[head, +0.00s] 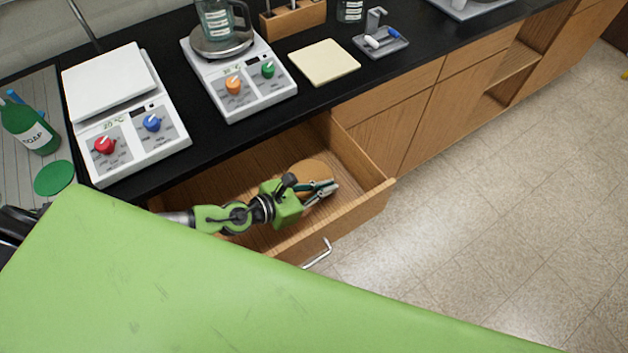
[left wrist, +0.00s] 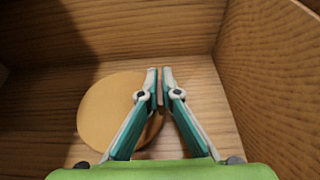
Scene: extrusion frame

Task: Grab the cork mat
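The cork mat (head: 312,170) is a round tan disc lying flat on the floor of the open drawer. In the left wrist view the mat (left wrist: 105,110) lies left of the fingers, its right part behind them. My left gripper (head: 333,188) reaches down into the drawer over the mat's near right side. In the left wrist view the gripper's (left wrist: 160,72) teal and grey fingers converge, their tips almost together with only a thin gap. Nothing shows held between them. I cannot tell whether the tips touch the mat. My right gripper is not in view.
The drawer's (head: 375,203) wooden walls surround the gripper closely; its handle (head: 318,256) faces the room. The floor at right is clear.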

